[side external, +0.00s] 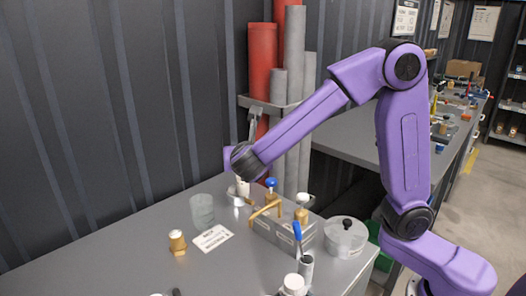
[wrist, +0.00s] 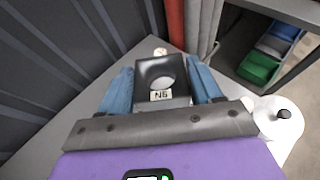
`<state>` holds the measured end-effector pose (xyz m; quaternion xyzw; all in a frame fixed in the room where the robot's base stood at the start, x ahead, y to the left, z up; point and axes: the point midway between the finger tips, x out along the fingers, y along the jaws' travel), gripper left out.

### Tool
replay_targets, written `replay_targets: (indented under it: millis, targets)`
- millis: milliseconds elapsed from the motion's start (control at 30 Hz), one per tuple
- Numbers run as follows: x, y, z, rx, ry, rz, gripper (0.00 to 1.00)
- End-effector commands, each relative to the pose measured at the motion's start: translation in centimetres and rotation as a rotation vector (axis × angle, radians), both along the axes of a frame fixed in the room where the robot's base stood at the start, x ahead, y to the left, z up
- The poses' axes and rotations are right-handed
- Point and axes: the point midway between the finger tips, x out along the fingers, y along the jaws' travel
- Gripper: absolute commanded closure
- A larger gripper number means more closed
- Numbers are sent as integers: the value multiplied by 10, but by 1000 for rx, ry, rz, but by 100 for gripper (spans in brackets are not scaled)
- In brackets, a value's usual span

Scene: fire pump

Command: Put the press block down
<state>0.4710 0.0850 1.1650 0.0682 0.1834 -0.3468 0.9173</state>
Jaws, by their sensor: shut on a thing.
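The press block (wrist: 178,100) is a dark grey block with a round opening and a small pale label on its face. In the wrist view it sits between the two blue fingers of my gripper (wrist: 160,66), which are shut on it from both sides. The grey bench top (wrist: 62,112) spreads out around and beyond it. I cannot tell from this view whether its underside touches the bench. In the side view my wrist is over the back of the grey bench (side external: 130,258); the fingers and the block cannot be made out clearly there.
A clear beaker (side external: 202,210), a brass fitting (side external: 177,242) and a printed card (side external: 212,238) are on the bench's left. A metal block with brass fittings (side external: 285,232), a blue-handled tool (side external: 297,232) and a lidded pot (side external: 345,238) crowd the right. Upright pipes (side external: 293,60) stand behind.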

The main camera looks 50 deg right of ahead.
Motion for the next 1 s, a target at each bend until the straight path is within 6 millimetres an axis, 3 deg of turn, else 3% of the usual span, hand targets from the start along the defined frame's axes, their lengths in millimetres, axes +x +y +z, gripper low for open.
replay_targets:
  millis: [400,767,1000]
  targets:
    - [-39,88,-8,-1,-1,-301,80]
    - [-81,137,-15,0,-2,-453,80]
    - [-81,134,-73,-8,1,-456,80]
